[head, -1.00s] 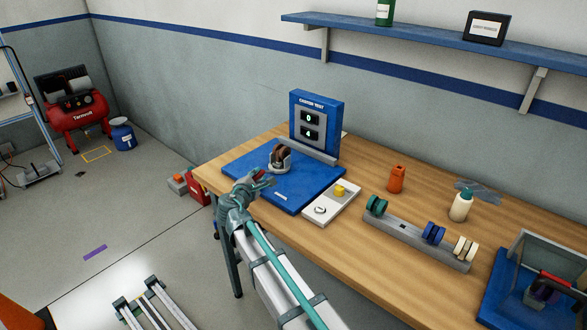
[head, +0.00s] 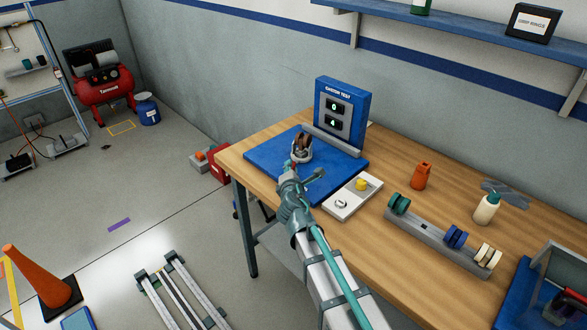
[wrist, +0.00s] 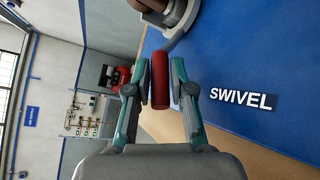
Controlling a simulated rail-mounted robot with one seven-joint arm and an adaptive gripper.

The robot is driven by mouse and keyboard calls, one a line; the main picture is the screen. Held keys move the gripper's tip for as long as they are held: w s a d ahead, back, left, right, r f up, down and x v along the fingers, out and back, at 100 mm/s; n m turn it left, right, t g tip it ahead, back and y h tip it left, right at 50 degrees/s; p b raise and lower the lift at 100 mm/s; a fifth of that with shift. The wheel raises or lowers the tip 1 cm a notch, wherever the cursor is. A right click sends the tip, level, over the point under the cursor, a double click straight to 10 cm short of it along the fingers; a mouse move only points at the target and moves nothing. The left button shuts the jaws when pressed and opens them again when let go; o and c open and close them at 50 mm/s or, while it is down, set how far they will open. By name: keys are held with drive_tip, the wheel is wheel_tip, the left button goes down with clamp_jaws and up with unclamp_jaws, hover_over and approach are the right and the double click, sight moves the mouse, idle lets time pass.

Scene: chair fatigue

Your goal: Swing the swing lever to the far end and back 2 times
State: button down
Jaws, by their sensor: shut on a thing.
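The swing lever's red cylindrical grip (wrist: 160,80) stands between my two fingers in the wrist view. My gripper (wrist: 158,82) is shut on it. In the head view my gripper (head: 291,166) is at the front left part of the blue caster test base (head: 268,159), just in front of the caster (head: 303,147). The arm hides most of the lever there. Part of the caster mount (wrist: 170,15) shows at the top of the wrist view. The test panel (head: 341,112) behind shows 0 above 4.
A white tray (head: 337,208) with a yellow button (head: 361,184) lies right of the base. A blue shelf (head: 470,42) hangs on the wall.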

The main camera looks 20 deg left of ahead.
drive_tip(key=c, duration=1)
unclamp_jaws()
drive_tip(key=v, duration=1.2)
drive_tip(key=shift+a, duration=0.1)
